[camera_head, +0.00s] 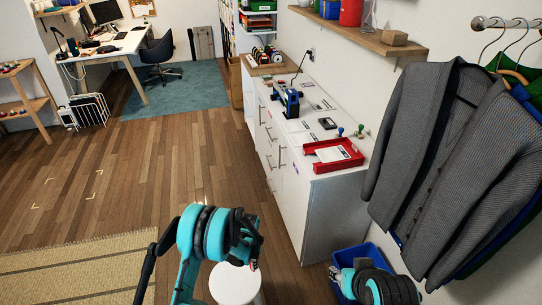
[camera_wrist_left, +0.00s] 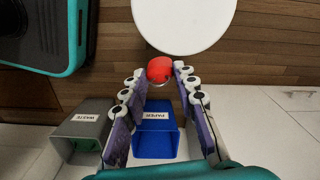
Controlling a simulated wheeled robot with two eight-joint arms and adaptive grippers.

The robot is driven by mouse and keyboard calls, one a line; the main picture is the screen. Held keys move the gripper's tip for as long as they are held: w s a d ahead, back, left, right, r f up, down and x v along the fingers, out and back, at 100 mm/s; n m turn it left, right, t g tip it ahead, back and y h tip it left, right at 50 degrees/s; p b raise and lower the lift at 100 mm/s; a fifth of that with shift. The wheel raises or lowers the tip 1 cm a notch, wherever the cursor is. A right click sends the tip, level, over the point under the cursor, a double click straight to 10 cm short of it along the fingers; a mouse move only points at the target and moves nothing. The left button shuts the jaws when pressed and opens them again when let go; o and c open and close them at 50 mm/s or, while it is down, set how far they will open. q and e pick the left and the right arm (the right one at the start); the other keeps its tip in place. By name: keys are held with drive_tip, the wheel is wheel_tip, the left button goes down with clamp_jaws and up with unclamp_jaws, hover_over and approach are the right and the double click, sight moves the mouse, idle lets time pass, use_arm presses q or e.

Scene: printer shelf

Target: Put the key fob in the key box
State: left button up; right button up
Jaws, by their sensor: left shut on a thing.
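A small red rounded thing (camera_wrist_left: 160,69), which looks like the key fob, is held between the fingertips of my left gripper (camera_wrist_left: 160,80) in the left wrist view. The gripper is shut on it, above the floor and beside a round white stool. In the head view my left gripper (camera_head: 253,262) is at the lower middle, with a speck of red at its tip. My right arm shows at the lower right of the head view; its fingers cannot be made out. I cannot make out a key box in either view.
The white stool (camera_head: 236,285) stands below my left gripper. A blue paper bin (camera_wrist_left: 155,143) and a grey waste bin (camera_wrist_left: 80,130) show beyond the fingers. A white cabinet (camera_head: 335,210) carries a red tray (camera_head: 350,163). Jackets (camera_head: 430,150) hang at right. The left floor is open.

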use_arm(q)
drive_tip(key=s+a+r+n, duration=0.4)
drive_tip(key=s+r+n, duration=0.1)
drive_tip(key=r, duration=0.5)
drive_tip(key=s+a+r+n, duration=0.5)
drive_tip(key=s+r+n, duration=0.1)
drive_tip(key=r, duration=0.5)
drive_tip(key=shift+a+n, duration=0.2)
drive_tip(key=shift+n, duration=0.4)
